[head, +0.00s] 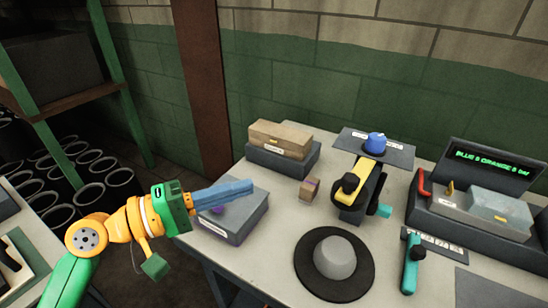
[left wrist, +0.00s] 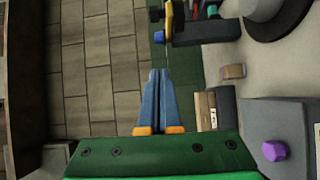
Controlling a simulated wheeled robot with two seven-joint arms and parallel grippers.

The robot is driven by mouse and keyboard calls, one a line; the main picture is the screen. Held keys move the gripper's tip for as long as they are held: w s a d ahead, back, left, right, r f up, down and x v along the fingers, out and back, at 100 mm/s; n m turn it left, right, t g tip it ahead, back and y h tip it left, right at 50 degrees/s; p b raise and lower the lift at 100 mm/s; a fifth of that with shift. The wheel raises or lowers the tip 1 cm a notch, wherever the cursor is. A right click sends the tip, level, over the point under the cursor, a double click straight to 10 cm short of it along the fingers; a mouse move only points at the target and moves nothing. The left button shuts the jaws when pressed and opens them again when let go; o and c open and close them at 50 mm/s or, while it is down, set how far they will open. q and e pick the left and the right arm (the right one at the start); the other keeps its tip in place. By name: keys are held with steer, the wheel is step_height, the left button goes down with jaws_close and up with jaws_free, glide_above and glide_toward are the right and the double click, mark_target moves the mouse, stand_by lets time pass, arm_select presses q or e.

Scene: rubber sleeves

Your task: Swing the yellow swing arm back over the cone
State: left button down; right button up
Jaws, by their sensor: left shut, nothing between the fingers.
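The yellow swing arm (head: 367,170) sits on a dark block behind the cone, with a black knob near its front end. It slants toward the back, clear of the cone. The grey cone (head: 335,257) stands on a black disc in front of that block, with nothing over it. In the left wrist view the cone (left wrist: 262,8) and the yellow swing arm (left wrist: 169,20) show partly, at the top. My left gripper (head: 250,186) is shut and empty, its blue fingers above a grey box left of the cone. The fingers (left wrist: 160,72) also show in the left wrist view. My right gripper is out of view.
The grey box (head: 240,224) has a purple knob (left wrist: 275,150). A small brown block (head: 310,190) lies between my fingers and the swing arm. A blue knob (head: 376,142) stands behind, a teal-handled tool (head: 411,262) to the right. Bare tabletop lies left of the disc.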

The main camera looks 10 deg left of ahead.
arm_select(q)
steer(key=w+d+p, duration=0.2)
steer(key=d+p, duration=0.1)
steer(key=d, duration=0.4)
steer(key=w+d+p, duration=0.2)
steer(key=d+p, duration=0.2)
steer(key=d, duration=0.2)
steer(key=shift+w+d+r, duration=0.2)
steer(key=shift+w+d, duration=0.1)
steer(key=shift+d, duration=0.05)
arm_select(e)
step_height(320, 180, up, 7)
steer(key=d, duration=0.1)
